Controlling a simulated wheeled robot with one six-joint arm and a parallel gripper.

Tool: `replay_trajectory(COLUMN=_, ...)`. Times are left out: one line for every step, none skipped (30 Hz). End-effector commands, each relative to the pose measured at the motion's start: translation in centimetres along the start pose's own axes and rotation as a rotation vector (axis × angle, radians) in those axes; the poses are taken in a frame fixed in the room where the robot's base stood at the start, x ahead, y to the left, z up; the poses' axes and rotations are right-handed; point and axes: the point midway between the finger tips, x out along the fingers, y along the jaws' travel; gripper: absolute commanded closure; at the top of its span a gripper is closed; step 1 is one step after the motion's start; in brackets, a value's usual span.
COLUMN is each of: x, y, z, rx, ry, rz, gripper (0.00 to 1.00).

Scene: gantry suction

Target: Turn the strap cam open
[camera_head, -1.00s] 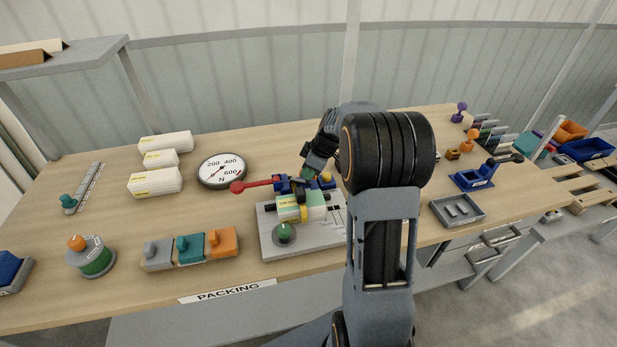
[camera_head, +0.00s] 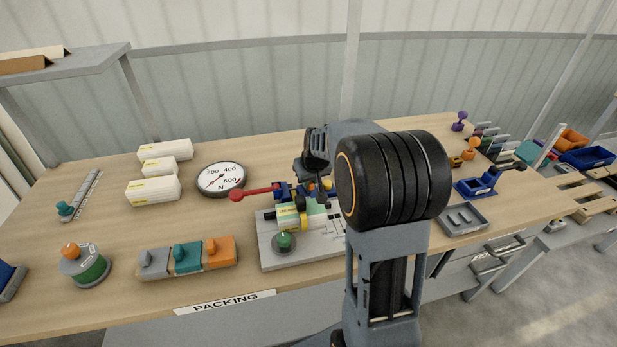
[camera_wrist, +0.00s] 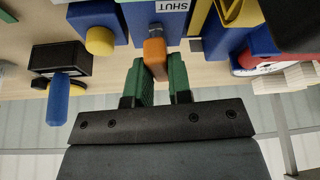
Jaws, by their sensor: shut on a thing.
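The strap cam appears as an orange lever (camera_wrist: 155,55) on a blue block (camera_wrist: 158,12) in the wrist view. An upside-down label reading SHUT (camera_wrist: 178,4) is beside it. My gripper (camera_wrist: 159,80) has its two green fingers on either side of the lever and is shut on it. My wrist hides the orange lever and the fingertips there.
A green knob (camera_head: 284,241) stands at the plate's front. A round gauge (camera_head: 221,178), white cartons (camera_head: 153,190) and a row of coloured blocks (camera_head: 187,257) lie to the left. A grey tray (camera_head: 460,218) and a blue fixture (camera_head: 476,186) are at right.

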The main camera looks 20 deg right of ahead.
Motion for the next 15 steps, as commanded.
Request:
replay_trajectory(x=-0.18, y=-0.05, z=-0.11, rx=0.025, ry=0.002, rz=0.011, gripper=1.0)
replay_trajectory(x=-0.17, y=-0.04, z=-0.1, rx=0.039, ry=0.001, rz=0.017, gripper=1.0)
replay_trajectory(x=-0.16, y=-0.05, z=-0.11, rx=0.059, ry=0.002, rz=0.025, gripper=1.0)
replay_trajectory(x=-0.15, y=-0.05, z=-0.11, rx=0.072, ry=0.002, rz=0.031, gripper=1.0)
replay_trajectory(x=-0.15, y=-0.06, z=-0.11, rx=0.083, ry=0.002, rz=0.036, gripper=1.0)
replay_trajectory(x=-0.14, y=-0.08, z=-0.12, rx=0.099, ry=0.002, rz=0.041, gripper=1.0)
replay_trajectory(x=-0.13, y=-0.08, z=-0.12, rx=0.109, ry=0.002, rz=0.046, gripper=1.0)
replay_trajectory(x=-0.13, y=-0.08, z=-0.12, rx=0.118, ry=0.002, rz=0.049, gripper=1.0)
replay_trajectory(x=-0.12, y=-0.09, z=-0.11, rx=0.129, ry=0.002, rz=0.053, gripper=1.0)
replay_trajectory(x=-0.12, y=-0.09, z=-0.11, rx=0.137, ry=0.002, rz=0.056, gripper=1.0)
replay_trajectory(x=-0.11, y=-0.08, z=-0.11, rx=0.143, ry=0.002, rz=0.059, gripper=1.0)
replay_trajectory(x=-0.1, y=-0.08, z=-0.1, rx=0.15, ry=0.002, rz=0.062, gripper=1.0)
replay_trajectory(x=-0.1, y=-0.08, z=-0.1, rx=0.155, ry=0.002, rz=0.064, gripper=1.0)
replay_trajectory(x=-0.1, y=-0.08, z=-0.1, rx=0.159, ry=0.002, rz=0.065, gripper=1.0)
replay_trajectory(x=-0.09, y=-0.08, z=-0.1, rx=0.163, ry=0.002, rz=0.067, gripper=1.0)
